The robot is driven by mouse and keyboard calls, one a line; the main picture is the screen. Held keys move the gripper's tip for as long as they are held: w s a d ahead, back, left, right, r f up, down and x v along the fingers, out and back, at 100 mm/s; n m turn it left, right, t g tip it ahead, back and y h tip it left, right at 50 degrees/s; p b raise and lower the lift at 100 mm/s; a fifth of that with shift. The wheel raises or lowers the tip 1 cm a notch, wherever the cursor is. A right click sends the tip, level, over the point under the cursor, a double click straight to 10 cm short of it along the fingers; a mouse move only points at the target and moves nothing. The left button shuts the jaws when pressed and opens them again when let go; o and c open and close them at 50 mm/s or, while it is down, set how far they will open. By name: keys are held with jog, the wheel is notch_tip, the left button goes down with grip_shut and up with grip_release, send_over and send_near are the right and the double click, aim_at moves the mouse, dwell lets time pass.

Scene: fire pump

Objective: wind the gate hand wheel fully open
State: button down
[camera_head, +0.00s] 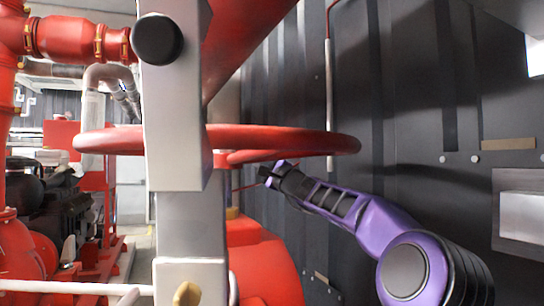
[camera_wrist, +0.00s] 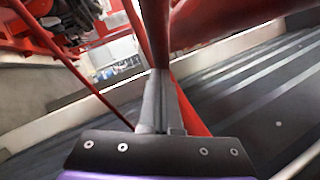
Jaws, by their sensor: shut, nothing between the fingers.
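The gate hand wheel (camera_head: 290,138) is a large red ring lying about level in the head view. Part of its rim and its middle are hidden behind a pale upright in the foreground. My gripper (camera_head: 268,175), on the purple wrist, reaches in from the right, with its dark fingers by the lower edge of the wheel's right part. In the wrist view my gripper (camera_wrist: 160,75) has its fingers together with nothing between them. Thick red bars, probably the wheel (camera_wrist: 155,25), cross just beyond the fingertips. I cannot tell whether the fingers touch it.
Red pipework (camera_head: 75,40) and dark machinery (camera_head: 45,195) stand at the left. A dark ribbed wall (camera_head: 400,90) rises behind my arm on the right. A red rounded body (camera_head: 262,270) sits below the wheel. A pale grey box (camera_head: 522,215) is at the right edge.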

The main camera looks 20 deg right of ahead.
jog(key=shift+w+a, duration=0.45)
jog(key=shift+a, duration=0.25)
jog(key=shift+w+a, duration=0.4)
jog(key=shift+a, duration=0.25)
jog(key=w+a+n+g+y+p, duration=0.1)
jog(key=w+a+n+g+y, duration=0.1)
jog(key=a+n+g+y, duration=0.2)
jog(key=shift+w+a+n+y+p, duration=0.3)
jog(key=shift+a+n+y, duration=0.2)
jog(key=shift+a+y, duration=1.4)
jog(key=shift+d, duration=0.2)
